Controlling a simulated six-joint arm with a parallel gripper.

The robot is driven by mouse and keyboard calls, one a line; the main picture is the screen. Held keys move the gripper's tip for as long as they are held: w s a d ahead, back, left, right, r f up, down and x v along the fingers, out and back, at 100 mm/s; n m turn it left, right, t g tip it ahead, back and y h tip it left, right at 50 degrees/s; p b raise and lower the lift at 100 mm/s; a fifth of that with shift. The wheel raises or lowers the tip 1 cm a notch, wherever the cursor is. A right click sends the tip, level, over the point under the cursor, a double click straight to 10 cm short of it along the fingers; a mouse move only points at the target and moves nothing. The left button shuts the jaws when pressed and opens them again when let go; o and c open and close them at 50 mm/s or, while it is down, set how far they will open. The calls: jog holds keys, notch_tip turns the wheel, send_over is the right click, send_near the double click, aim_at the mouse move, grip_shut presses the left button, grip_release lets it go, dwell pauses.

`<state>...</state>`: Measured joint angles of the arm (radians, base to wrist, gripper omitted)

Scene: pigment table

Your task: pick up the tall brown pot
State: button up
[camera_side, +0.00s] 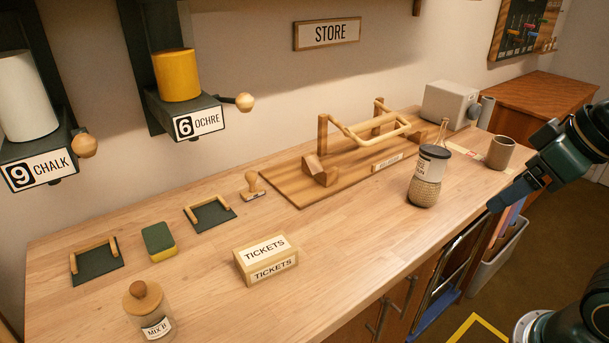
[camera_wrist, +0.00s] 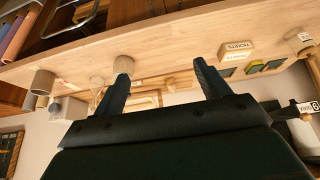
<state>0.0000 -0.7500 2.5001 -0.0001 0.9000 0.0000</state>
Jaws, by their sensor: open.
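Two brownish vessels stand upright on the bench's right part. One is a plain grey-brown pot (camera_side: 501,153) near the right end; it also shows in the wrist view (camera_wrist: 42,83). The other is a woven tan pot (camera_side: 424,192) with a white-labelled, dark-topped container at its upper part. A tan vessel, seemingly this one, shows in the wrist view (camera_wrist: 123,65), partly behind a finger. I cannot tell for certain which is the tall brown pot. My gripper (camera_side: 508,193) is open and empty, right of both vessels and apart from them. Its spread fingers show in the wrist view (camera_wrist: 161,70).
A wooden rack (camera_side: 350,158) and a grey box (camera_side: 450,104) stand behind the vessels. A tickets block (camera_side: 265,260) and a lidded jar (camera_side: 148,308) stand farther left. The bench front between the tickets block and woven pot is clear. A bin (camera_side: 498,258) is below the right edge.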

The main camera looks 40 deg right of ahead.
jog(key=shift+o, duration=1.3)
jog(key=w+d+r+m+g+h, duration=0.1)
jog(key=w+d+r+m+g, duration=0.15)
jog(key=w+d+m, duration=0.5)
jog(key=w+d+r+m+g+h, duration=0.15)
jog(key=w+d+r, duration=0.25)
jog(key=w+d, duration=0.7)
jog(key=d+f+m, duration=0.3)
jog(key=d+f, duration=0.1)
jog(key=d, duration=0.5)
jog(key=d+f+m+g, duration=0.1)
jog(key=d+f+m, duration=0.2)
jog(key=d, duration=0.7)
jog(key=d+f+m, duration=0.4)
jog(key=d+f, duration=0.1)
jog(key=d, duration=0.5)
jog(key=shift+d+g+y, duration=0.25)
jog(key=shift+g+y, duration=0.1)
jog(key=shift+g, duration=0.05)
